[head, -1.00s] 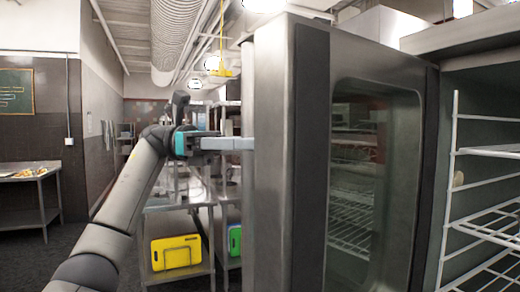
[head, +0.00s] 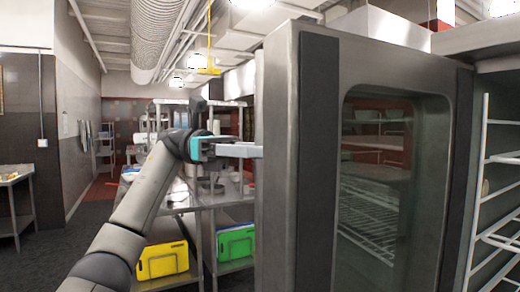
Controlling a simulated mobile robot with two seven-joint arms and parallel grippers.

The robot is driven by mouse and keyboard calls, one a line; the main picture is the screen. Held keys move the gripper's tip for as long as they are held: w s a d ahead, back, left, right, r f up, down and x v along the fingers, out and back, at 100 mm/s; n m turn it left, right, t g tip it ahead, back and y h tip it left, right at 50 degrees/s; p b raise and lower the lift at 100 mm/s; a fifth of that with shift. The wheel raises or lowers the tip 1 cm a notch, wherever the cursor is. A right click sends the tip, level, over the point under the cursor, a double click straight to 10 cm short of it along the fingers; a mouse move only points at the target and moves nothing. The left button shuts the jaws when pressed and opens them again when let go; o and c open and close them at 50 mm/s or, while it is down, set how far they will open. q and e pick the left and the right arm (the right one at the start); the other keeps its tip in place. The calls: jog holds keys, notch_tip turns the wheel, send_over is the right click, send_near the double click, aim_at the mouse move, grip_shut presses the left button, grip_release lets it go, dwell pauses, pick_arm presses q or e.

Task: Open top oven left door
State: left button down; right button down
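The oven door (head: 318,170) stands open in the head view, a tall grey steel panel with dark vertical strips and a large glass window (head: 385,180). The open oven interior shows at the right, with white wire racks (head: 500,190). My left gripper (head: 250,151) is at the door's left edge, with its pale fingers pointing right. The fingertips meet or pass behind that edge, and I cannot tell whether they touch it or how far apart they are. My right gripper is not in view.
A steel table (head: 205,198) stands behind my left arm, with a yellow board (head: 163,261) and a green board (head: 236,244) on its lower shelf. Another table (head: 14,177) is at the far left. Dark floor (head: 75,245) is clear between them.

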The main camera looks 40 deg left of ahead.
pick_arm(q)
jog(key=shift+d+f, duration=0.15)
jog(key=shift+f, duration=0.15)
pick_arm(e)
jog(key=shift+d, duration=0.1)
pick_arm(q)
jog(key=c, duration=0.8)
grip_release()
jog(key=o, duration=0.3)
jog(key=shift+w+d, duration=0.2)
jog(key=shift+w, duration=0.1)
jog(key=shift+o, duration=0.7)
jog(key=shift+s+r, duration=0.1)
jog(key=shift+r, duration=0.05)
jog(key=shift+a, duration=0.15)
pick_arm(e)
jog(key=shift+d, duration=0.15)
pick_arm(q)
jog(key=shift+s+r, duration=0.1)
